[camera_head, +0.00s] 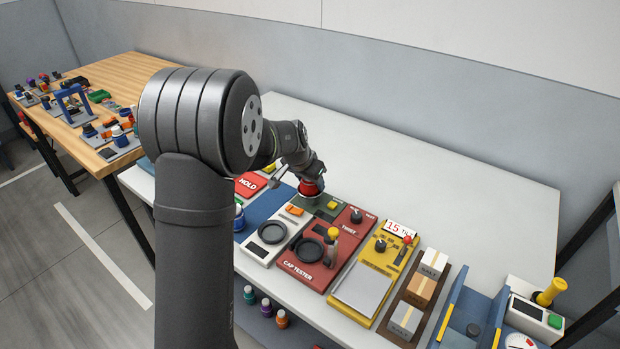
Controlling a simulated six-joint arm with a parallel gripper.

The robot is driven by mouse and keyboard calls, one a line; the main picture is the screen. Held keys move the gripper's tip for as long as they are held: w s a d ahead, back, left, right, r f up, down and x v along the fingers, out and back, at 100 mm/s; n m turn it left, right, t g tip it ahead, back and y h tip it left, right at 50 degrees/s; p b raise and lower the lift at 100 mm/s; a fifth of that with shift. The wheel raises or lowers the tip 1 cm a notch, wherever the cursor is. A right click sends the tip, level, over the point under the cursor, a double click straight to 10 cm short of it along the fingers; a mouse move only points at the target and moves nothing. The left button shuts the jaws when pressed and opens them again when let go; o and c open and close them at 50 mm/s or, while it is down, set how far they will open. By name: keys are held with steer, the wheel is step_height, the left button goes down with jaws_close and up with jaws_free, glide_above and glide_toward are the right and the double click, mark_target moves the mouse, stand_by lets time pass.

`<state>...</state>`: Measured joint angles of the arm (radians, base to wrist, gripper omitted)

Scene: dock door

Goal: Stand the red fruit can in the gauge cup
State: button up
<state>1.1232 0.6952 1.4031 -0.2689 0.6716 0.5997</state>
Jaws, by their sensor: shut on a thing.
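My gripper (308,176) is at the end of my arm, pointing down and shut on the red fruit can (311,188). The can's upper part is partly hidden by the gripper. It is at a dark green panel with a yellow button; I cannot tell if its base touches anything. Two dark round cups lie nearer to me: one on a white panel (272,232) and one on the red CAP TESTER panel (308,250). No label shows which is the gauge cup. Both look empty and stand apart from the can.
A yellow panel with a scale plate (364,289) and a tray of boxes (420,290) stand to the right. The back of the white table (440,190) is clear. Several small bottles (265,307) sit below its front edge.

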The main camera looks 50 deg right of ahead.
steer(key=o, duration=1.1)
steer(key=shift+c, duration=0.2)
steer(key=shift+r, duration=0.1)
steer(key=shift+r, duration=0.2)
steer(key=v, duration=1.2)
steer(key=shift+r, duration=0.35)
